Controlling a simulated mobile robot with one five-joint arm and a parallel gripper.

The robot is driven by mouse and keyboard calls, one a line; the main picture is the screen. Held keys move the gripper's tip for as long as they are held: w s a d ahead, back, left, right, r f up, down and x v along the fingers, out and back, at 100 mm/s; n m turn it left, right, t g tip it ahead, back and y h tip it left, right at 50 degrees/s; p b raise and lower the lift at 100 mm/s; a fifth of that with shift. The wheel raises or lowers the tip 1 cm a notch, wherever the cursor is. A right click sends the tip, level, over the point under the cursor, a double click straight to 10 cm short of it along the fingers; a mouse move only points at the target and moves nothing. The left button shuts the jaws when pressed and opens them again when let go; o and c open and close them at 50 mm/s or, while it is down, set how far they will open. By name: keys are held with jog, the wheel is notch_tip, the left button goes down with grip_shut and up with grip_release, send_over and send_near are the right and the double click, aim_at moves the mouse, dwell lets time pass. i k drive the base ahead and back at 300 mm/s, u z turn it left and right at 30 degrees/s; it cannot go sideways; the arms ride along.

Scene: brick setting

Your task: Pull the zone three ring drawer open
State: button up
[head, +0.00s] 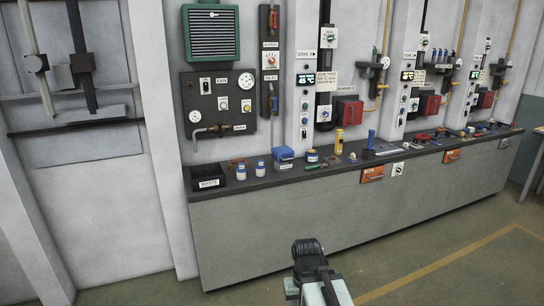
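Three small drawer-like fronts sit in the front of the long grey bench. One orange front (372,173) is nearest, a second orange front (452,156) is further right, and a grey-blue front (505,142) is at the far right end. Their labels are too small to read, so I cannot tell for sure which is the zone three ring drawer. All three look flush with the bench. My arm with its dark end, my gripper (308,254), shows at the bottom centre, well apart from the fronts. Its fingers cannot be made out.
Wall panels with red boxes (348,111) and pipes stand behind. Open floor with a yellow line (440,263) lies in front. A table (538,165) stands at right.

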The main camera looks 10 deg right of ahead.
aim_at(374, 172)
jog(key=i, duration=2.35)
jog(key=z, duration=2.45)
jog(key=i, duration=0.9)
jog(key=u, duration=2.5)
